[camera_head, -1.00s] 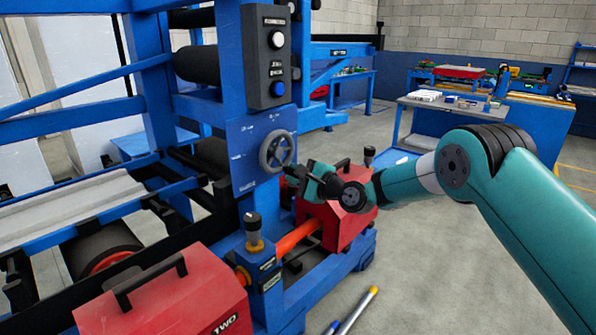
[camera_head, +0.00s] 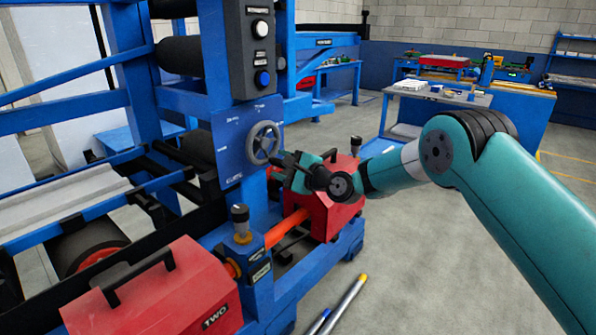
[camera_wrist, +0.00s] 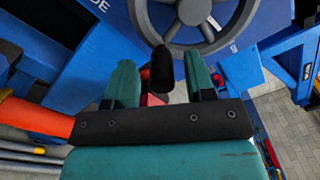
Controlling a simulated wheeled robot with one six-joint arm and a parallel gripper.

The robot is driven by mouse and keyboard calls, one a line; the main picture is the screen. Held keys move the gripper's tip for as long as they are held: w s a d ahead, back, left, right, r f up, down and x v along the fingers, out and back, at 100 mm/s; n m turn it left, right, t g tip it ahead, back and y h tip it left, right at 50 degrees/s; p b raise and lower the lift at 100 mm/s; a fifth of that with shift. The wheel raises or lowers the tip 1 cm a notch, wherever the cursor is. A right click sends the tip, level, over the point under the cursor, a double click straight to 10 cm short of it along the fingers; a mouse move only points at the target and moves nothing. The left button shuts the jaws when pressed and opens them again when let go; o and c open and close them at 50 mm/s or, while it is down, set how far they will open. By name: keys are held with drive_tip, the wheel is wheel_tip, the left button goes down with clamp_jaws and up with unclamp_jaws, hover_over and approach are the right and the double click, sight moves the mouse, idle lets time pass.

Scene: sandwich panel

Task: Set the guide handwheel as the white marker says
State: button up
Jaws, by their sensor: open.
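The grey spoked handwheel (camera_head: 264,143) is mounted on a blue panel (camera_head: 229,163) with small white marks and labels around it, too small to read. In the wrist view, the wheel's lower part and hub (camera_wrist: 195,11) show at the top, and its upper part is cut off. A black handle (camera_wrist: 161,69) sticks out from the wheel towards my gripper. My gripper (camera_head: 284,161) is just right of and below the wheel. In the wrist view, my gripper (camera_wrist: 161,80) is open, its two teal fingers on either side of the handle with gaps. I cannot make out a white marker's setting.
A black box (camera_head: 260,50) with a white and a blue button is above the wheel. Red housings, one labelled TWO (camera_head: 160,300), and an orange shaft (camera_head: 287,227) lie below. Loose rods (camera_head: 345,305) lie on the floor. Open floor is at the right.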

drive_tip(key=b+v, duration=0.4)
drive_tip(key=v, duration=1.3)
drive_tip(key=shift+s+d, duration=0.1)
drive_tip(key=shift+s, duration=0.05)
drive_tip(key=s+a+r+n+g+h+p, duration=0.1)
drive_tip(key=s+a+r+n+g+p, duration=0.1)
drive_tip(key=s+r+n+g, duration=0.4)
drive_tip(key=s+a+r+n+g+h+p, duration=0.1)
drive_tip(key=s+a+r+n+g+h, duration=0.1)
drive_tip(key=s+n, duration=0.65)
drive_tip(key=s+d+n+g+h+p, duration=0.1)
drive_tip(key=s+d+n+h, duration=0.2)
drive_tip(key=s, duration=0.7)
drive_tip(key=s+d+r+n+g+h+p, duration=0.1)
drive_tip(key=s+d+n+g+h, duration=0.1)
drive_tip(key=s+d, duration=0.4)
drive_tip(key=s+n+h, duration=0.1)
drive_tip(key=s+h, duration=0.1)
drive_tip(key=s, duration=0.2)
drive_tip(key=shift+s+d+r+p, duration=0.3)
drive_tip(key=shift+s+d, duration=0.05)
drive_tip(key=shift+s, duration=0.05)
drive_tip(key=shift+c, duration=0.3)
